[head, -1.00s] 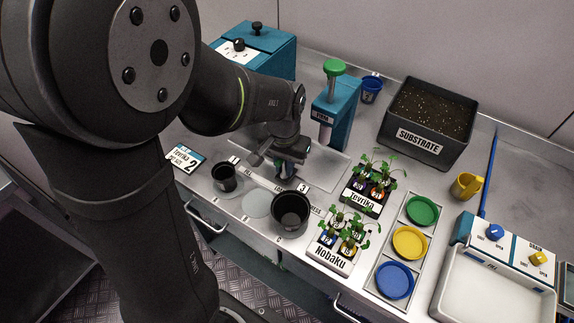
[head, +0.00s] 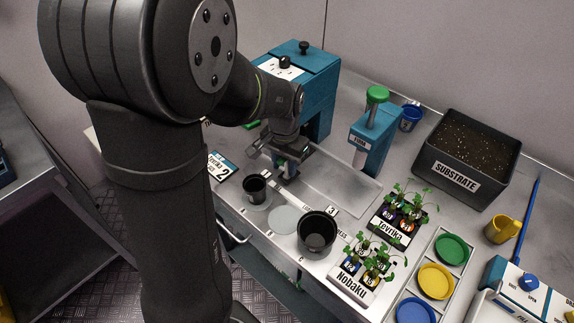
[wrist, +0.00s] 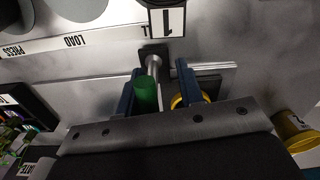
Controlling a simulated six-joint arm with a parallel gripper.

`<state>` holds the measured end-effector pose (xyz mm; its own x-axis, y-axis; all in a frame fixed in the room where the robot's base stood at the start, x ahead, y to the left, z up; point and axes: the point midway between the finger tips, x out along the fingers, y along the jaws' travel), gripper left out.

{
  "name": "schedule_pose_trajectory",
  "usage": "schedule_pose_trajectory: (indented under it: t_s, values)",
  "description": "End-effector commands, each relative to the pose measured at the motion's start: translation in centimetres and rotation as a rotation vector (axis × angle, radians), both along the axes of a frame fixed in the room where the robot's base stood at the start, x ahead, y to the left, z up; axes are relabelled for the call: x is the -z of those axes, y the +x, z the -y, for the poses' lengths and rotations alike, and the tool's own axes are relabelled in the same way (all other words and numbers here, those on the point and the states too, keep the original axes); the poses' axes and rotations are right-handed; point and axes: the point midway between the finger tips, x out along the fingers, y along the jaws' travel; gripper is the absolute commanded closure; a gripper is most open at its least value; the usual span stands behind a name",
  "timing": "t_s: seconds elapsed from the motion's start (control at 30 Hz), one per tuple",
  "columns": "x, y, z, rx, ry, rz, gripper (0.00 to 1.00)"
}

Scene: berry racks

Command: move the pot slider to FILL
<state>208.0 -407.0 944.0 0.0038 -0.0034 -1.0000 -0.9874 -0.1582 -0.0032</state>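In the wrist view, the slider shows as a dark block with a grey peg (wrist: 153,62) beside the pale label strip (wrist: 95,38). It stands near the plate marked 1, past the LOAD marking; the FILL lettering is mostly hidden. My gripper (wrist: 160,88) is open, with one blue finger on each side of the peg line. A green cylinder (wrist: 146,95) lies between the fingers, close to the left one. In the head view, my gripper (head: 290,168) is low over the strip's left end and hides the slider.
The teal filling box (head: 318,95) is behind the gripper, and the teal press (head: 372,140) is to the right. Seedling trays (head: 352,285) stand farther right.

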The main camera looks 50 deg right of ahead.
Motion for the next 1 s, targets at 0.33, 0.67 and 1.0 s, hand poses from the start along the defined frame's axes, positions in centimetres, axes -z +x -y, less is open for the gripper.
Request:
schedule_pose_trajectory:
  t_s: [0.33, 0.67, 1.0]
  values:
    - [-0.5, -0.2, 0.0, 0.002, 0.001, -0.002, 0.66]
    - [-7.2, -0.2, 0.0, 0.002, -0.004, 0.0, 0.66]
    - [-14.7, -0.1, 0.0, 0.001, -0.002, -0.001, 0.66]
